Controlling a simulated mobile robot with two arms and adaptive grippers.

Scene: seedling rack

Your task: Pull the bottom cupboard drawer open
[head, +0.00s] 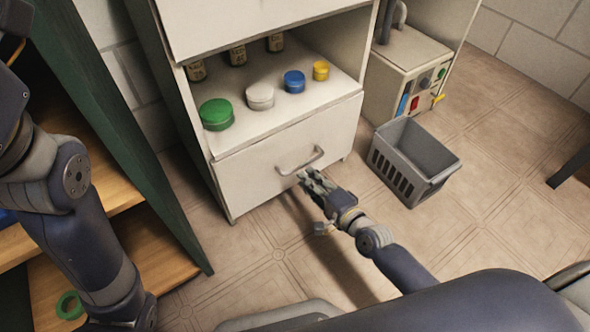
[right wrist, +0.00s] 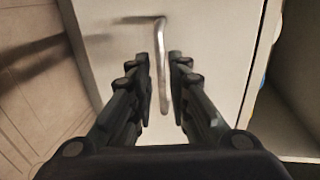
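The bottom cupboard drawer (head: 250,180) is a pale front at the foot of the cupboard and looks closed. Its metal bar handle (head: 301,160) runs across the front. My right gripper (head: 306,176) is at the handle, just in front of it. In the right wrist view the handle (right wrist: 161,65) lies between the two fingers of the open right gripper (right wrist: 163,85), with gaps at both sides. My left arm (head: 70,190) shows at the left of the head view, but its gripper is not seen.
Above the drawer, an open shelf (head: 250,115) holds a green tin (head: 216,114), other lidded tins and several bottles. A grey basket (head: 412,160) stands on the floor right of the cupboard. A green-sided rack (head: 110,120) stands to the left.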

